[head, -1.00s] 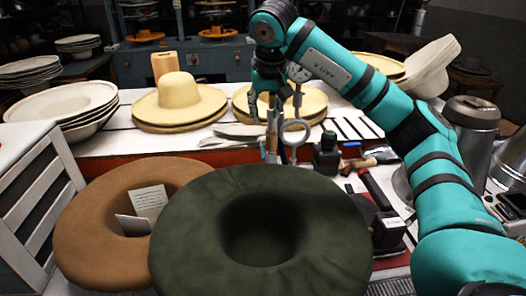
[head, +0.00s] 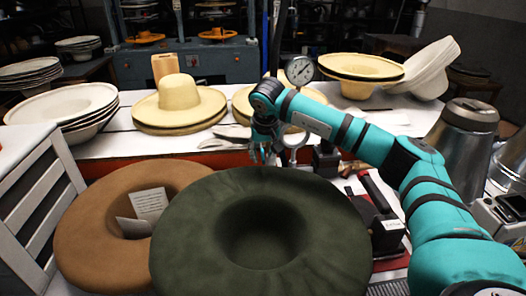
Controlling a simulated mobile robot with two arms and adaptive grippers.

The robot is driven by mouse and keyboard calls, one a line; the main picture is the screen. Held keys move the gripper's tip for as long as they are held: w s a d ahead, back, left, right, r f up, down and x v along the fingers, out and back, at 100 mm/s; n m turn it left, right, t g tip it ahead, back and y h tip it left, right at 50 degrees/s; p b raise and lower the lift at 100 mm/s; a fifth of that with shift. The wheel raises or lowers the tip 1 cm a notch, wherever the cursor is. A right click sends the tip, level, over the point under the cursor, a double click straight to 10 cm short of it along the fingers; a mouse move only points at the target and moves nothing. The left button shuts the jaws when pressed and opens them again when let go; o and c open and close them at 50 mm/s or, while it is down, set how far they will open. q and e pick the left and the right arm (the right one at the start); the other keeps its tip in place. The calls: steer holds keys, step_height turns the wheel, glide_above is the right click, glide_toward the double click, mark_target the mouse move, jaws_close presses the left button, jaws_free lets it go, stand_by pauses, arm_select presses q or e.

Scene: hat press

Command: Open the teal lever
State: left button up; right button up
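My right gripper (head: 266,154) points down just behind the far rim of the dark green hat (head: 200,222). Its fingers look spread, with nothing clearly between them. A round pressure gauge (head: 299,70) on a thin post and a metal ring stand close to the right of the gripper, partly hidden by my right arm. I cannot make out a teal lever; my arm and gripper cover part of this area. My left gripper is not in view.
A brown hat (head: 85,232) lies beside the green one. Straw hats (head: 178,98) stand on the white table behind. Dark tools (head: 385,232) and a metal canister (head: 463,130) are at right. Stacked pale hats (head: 60,103) stand at left.

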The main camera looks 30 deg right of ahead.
mark_target(262, 151)
steer(key=shift+c, duration=0.4)
jaws_close()
steer(key=r+g+p, duration=0.1)
steer(key=p, duration=0.3)
steer(key=w+r+g+y+p, duration=0.1)
steer(key=r+g+p, duration=0.1)
steer(key=p, duration=0.2)
steer(key=shift+d, duration=0.2)
steer(key=shift+w+r+g+y+p, duration=0.1)
steer(key=shift+w+g+y+p, duration=0.05)
steer(key=shift+g+y+p, duration=0.35)
steer(key=shift+w+d+r+g, duration=0.2)
steer(key=shift+g, duration=0.3)
steer(key=shift+y, duration=0.3)
